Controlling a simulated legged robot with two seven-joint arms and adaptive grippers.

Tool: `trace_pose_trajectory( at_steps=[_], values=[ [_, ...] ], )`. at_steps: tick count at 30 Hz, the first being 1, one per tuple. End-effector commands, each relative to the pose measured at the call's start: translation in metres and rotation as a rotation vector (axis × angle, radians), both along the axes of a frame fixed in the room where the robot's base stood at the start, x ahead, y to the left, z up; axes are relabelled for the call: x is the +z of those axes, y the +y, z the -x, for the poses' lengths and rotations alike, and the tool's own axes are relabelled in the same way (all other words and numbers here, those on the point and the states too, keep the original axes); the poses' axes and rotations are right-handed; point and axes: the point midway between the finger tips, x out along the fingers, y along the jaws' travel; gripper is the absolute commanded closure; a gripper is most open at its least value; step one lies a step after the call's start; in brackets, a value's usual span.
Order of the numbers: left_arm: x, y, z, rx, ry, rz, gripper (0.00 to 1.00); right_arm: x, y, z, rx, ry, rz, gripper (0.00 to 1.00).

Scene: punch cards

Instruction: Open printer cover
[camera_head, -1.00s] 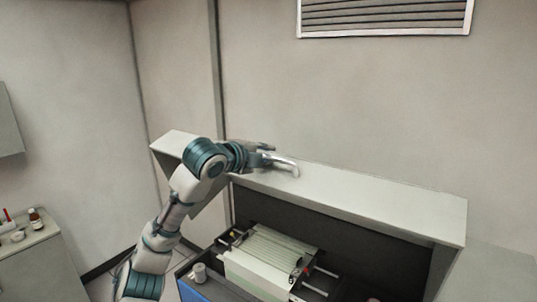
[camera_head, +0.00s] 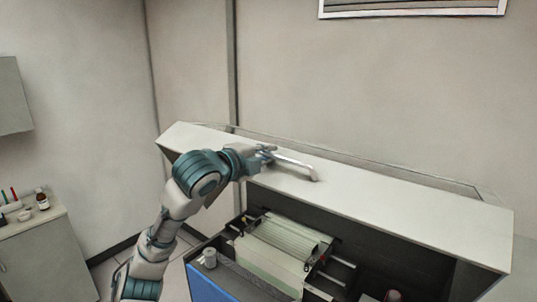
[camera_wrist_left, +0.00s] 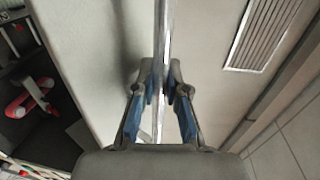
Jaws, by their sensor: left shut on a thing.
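The printer cover (camera_head: 400,208) is a long pale panel across the top of the printer. The dark front opening below it shows the paper mechanism (camera_head: 285,245). A light metal handle (camera_head: 293,163) lies along the panel near its left-middle. My left gripper (camera_head: 268,153) is at the handle's left end. In the left wrist view the fingers (camera_wrist_left: 164,85) are closed around a slim metal bar (camera_wrist_left: 164,30), seemingly that handle, with the pale panel (camera_wrist_left: 90,60) beside it. The exact contact is partly hidden by the fingers. My right gripper is not in view.
A counter (camera_head: 35,235) with a brown bottle (camera_head: 42,200) and small items stands at the left.

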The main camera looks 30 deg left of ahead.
Motion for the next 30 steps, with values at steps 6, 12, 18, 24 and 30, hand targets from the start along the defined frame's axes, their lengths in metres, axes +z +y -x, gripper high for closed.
trace_pose_trajectory(
  at_steps=[6, 12, 18, 24, 30],
  values=[
    [-0.008, -0.009, 0.005, -0.017, -0.015, -0.004, 1.0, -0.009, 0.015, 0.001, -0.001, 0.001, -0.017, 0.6],
    [-0.007, -0.012, 0.005, -0.019, -0.016, -0.005, 1.0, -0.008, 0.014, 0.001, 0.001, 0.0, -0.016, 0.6],
    [-0.006, -0.01, 0.006, -0.015, -0.017, -0.005, 0.76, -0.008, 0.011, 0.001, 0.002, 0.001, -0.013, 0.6],
    [-0.008, 0.0, 0.006, -0.01, -0.016, 0.001, 0.76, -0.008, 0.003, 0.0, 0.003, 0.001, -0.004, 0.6],
    [-0.008, 0.007, 0.01, -0.006, -0.017, 0.005, 0.76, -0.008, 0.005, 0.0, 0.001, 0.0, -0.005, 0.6]
  ],
)
